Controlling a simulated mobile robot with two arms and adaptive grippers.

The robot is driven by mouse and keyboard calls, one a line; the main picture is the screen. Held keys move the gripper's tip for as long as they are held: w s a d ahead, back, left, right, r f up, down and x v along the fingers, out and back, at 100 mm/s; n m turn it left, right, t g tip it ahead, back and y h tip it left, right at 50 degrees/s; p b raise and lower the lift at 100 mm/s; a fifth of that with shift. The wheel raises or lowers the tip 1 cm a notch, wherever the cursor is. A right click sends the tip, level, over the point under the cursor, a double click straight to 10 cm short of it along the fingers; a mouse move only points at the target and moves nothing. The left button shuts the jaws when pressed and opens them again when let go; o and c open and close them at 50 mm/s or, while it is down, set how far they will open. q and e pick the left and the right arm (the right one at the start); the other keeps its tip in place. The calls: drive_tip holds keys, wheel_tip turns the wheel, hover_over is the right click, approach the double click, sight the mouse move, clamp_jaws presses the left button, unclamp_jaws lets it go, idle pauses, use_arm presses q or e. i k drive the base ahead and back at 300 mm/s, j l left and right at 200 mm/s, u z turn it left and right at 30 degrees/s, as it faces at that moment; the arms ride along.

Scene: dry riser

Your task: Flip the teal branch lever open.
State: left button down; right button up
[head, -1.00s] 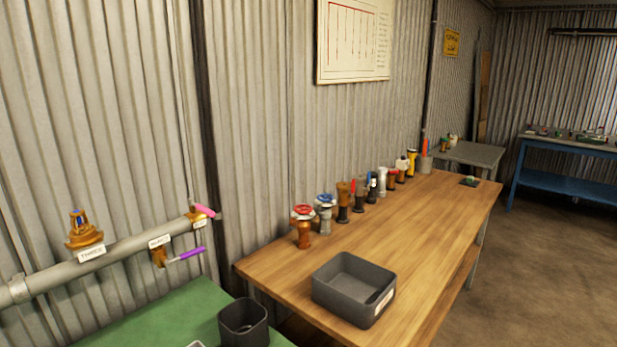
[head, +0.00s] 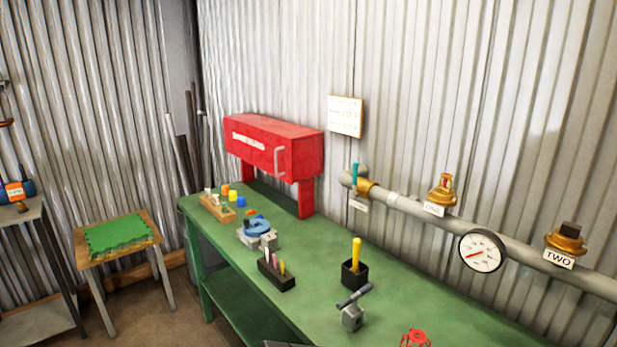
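The teal branch lever (head: 354,176) stands upright on a brass valve (head: 366,188) at the left end of the grey pipe (head: 408,210), beside the wall. A small white tag hangs below the valve, too small to read. Neither of my grippers shows in the head view.
The green workbench (head: 315,262) runs below the pipe. On it stand a red cabinet (head: 295,150), a blue clamp-like tool (head: 257,226), a black holder (head: 276,277), a dark cup with a yellow handle (head: 354,272) and a small vise (head: 352,317). A gauge (head: 482,251) hangs on the pipe.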

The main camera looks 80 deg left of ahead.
sight(355, 178)
drive_tip(key=j+u, duration=0.1)
drive_tip(key=u, duration=0.3)
drive_tip(key=j+u, duration=0.15)
drive_tip(key=u, duration=0.25)
drive_tip(key=k+j+u, duration=0.1)
drive_tip(key=u, duration=0.35)
drive_tip(key=j+u, duration=0.15)
drive_tip(key=u, duration=0.25)
drive_tip(key=j+u, duration=0.15)
drive_tip(key=u, duration=0.25)
drive_tip(key=i+j+u, duration=0.1)
